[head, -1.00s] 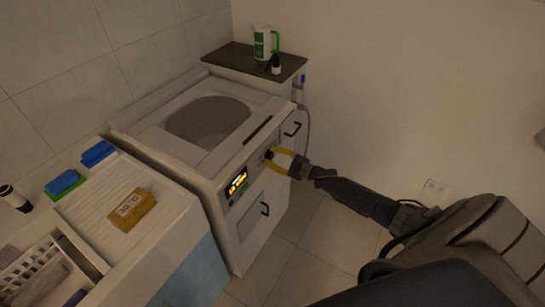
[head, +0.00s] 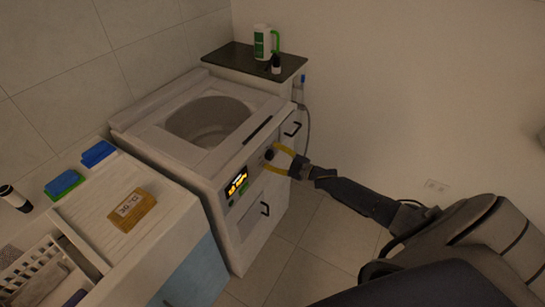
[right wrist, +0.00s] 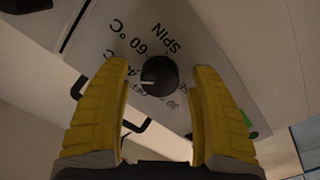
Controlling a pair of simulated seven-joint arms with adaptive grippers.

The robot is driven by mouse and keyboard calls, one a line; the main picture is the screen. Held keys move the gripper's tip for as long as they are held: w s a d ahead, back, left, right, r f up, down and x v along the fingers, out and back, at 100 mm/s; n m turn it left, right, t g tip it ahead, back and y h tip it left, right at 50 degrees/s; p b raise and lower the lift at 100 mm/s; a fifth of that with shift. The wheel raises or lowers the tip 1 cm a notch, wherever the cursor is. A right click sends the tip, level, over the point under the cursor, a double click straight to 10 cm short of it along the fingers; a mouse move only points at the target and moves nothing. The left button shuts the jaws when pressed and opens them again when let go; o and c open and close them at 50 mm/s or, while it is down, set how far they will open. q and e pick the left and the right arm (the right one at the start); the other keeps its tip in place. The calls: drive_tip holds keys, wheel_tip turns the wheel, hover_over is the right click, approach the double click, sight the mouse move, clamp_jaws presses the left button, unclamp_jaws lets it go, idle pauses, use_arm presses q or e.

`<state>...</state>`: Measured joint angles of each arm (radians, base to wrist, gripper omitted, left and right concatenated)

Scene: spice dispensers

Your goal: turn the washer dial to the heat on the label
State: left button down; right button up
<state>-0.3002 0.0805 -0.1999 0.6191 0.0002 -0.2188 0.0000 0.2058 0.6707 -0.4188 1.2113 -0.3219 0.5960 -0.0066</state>
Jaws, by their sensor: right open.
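The washer (head: 190,150) stands in the middle of the head view with its top opening uncovered. Its black dial (head: 268,155) is on the front panel, right of a lit yellow display (head: 236,184). My right gripper (head: 274,157) is open, its yellow fingers either side of the dial with gaps.
Blue and green sponges (head: 64,184) and a white rack (head: 40,270) are on the left counter (head: 165,220). A dark-topped cabinet (head: 235,57) behind the washer holds a green-and-white jug (head: 262,42) and a small dark bottle (head: 276,64). Black handles (head: 265,209) project from the front.

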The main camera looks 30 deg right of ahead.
drive_tip(key=v, duration=1.2)
idle(0.4)
drive_tip(key=s+d+f+m+g+h, duration=0.25)
drive_tip(key=d+f+h, duration=0.45)
drive_tip(key=f, duration=0.7)
drive_tip(key=s+f+m+g+h, duration=0.2)
drive_tip(key=s+f, duration=0.6)
drive_tip(key=f, duration=0.2)
drive_tip(key=s+f+m+g+h, duration=0.1)
drive_tip(key=s+f+m+g, duration=0.2)
drive_tip(key=s+f, duration=0.6)
drive_tip(key=s+a+f+m+g, duration=0.1)
drive_tip(key=s+a+f+g, duration=0.1)
drive_tip(key=s+a+f, duration=0.5)
drive_tip(key=s+a+f+g, duration=0.35)
drive_tip(key=s+f, duration=0.45)
drive_tip(key=s, duration=0.3)
drive_tip(key=s+a+f+m+g+y, duration=0.1)
drive_tip(key=s+a+f, duration=0.3)
drive_tip(key=s+a, duration=1)
drive_tip(key=shift+a+y, duration=0.3)
drive_tip(key=shift+a, duration=0.6)
